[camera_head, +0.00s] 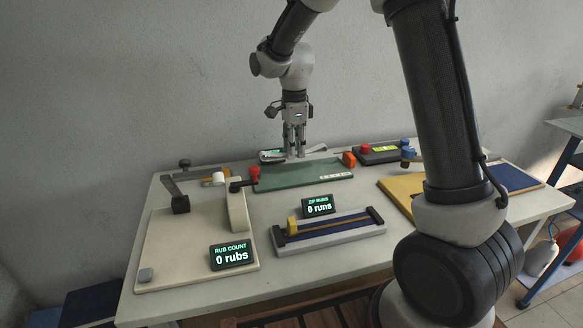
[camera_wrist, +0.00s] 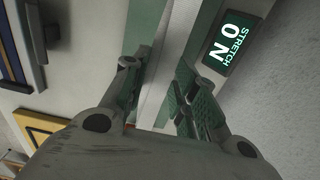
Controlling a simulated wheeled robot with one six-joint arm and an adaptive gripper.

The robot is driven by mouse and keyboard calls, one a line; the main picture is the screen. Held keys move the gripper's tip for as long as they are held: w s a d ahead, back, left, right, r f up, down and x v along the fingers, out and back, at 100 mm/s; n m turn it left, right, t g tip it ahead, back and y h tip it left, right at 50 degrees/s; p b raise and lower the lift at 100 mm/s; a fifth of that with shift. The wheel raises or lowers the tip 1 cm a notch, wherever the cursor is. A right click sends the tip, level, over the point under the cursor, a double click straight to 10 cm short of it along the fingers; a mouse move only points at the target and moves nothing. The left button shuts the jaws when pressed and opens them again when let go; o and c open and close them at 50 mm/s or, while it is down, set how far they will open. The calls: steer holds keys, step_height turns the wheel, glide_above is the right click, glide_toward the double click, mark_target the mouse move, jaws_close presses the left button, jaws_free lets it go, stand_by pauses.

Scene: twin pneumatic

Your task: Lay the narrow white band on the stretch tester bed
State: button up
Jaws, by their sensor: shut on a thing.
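My gripper (camera_head: 295,154) is at the back of the table, pointing down, over the far edge of a green board (camera_head: 300,177) that looks like the stretch tester bed. In the wrist view my gripper (camera_wrist: 156,72) has its two green-padded fingers on either side of a pale, textured strip (camera_wrist: 178,35), which looks like the narrow white band. It is shut on this strip. Green surface shows along both sides of the strip. I cannot tell whether the strip touches the bed. A display (camera_wrist: 228,42) beside it reads STRETCH 0 N.
A rub tester (camera_head: 237,207) is at left, a zip rig (camera_head: 330,234) in front, a yellow-framed board (camera_head: 400,190) at right. The wall is close behind.

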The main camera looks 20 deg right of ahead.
mark_target(294, 173)
steer(key=shift+f, duration=2.9)
steer(key=shift+f, duration=0.1)
steer(key=o, duration=1)
step_height(294, 173, up, 12)
steer(key=shift+d+r, duration=0.1)
steer(key=shift+r, duration=0.1)
